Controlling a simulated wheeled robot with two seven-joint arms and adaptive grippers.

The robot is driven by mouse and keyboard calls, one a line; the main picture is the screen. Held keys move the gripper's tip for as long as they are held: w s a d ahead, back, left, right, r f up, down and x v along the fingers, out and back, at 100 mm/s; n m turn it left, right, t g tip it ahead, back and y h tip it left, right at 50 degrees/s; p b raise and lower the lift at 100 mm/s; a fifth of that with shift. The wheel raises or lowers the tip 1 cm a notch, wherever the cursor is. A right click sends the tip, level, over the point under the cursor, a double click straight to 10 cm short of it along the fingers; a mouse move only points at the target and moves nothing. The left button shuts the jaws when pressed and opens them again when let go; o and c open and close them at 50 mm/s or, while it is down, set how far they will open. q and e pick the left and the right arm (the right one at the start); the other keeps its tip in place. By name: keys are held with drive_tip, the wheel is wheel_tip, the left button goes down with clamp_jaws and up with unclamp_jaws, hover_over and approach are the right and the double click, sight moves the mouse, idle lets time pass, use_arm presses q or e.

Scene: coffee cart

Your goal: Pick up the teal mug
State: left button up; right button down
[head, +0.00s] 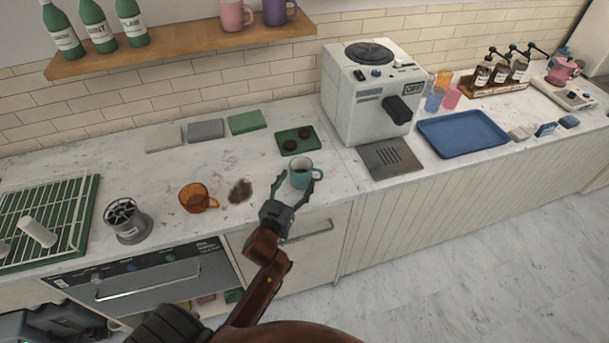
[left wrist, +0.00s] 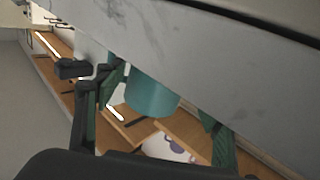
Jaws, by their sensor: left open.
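The teal mug (head: 301,172) stands upright on the marble counter, in front of the green tray with dark round items. Dark liquid shows inside it, and its handle points right. My left gripper (head: 295,188) is open, with one finger on each side of the mug in the head view. In the left wrist view the mug (left wrist: 153,93) sits between the spread fingers (left wrist: 165,118), nearer the left one. Whether a finger touches it I cannot tell. My right gripper is not in view.
A grey grinder-like item (head: 128,222) stands further left. The white coffee machine (head: 371,92) and its drip plate (head: 390,160) are to the right, with a blue tray (head: 462,136) beyond.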

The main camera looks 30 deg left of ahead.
sight(305, 167)
use_arm(q)
drive_tip(key=w, duration=0.3)
drive_tip(key=shift+w+a+f, duration=0.1)
drive_tip(key=shift+w+a, duration=0.2)
drive_tip(key=shift+w, duration=0.1)
drive_tip(key=shift+c, duration=0.6)
drive_tip(key=c, duration=1.1)
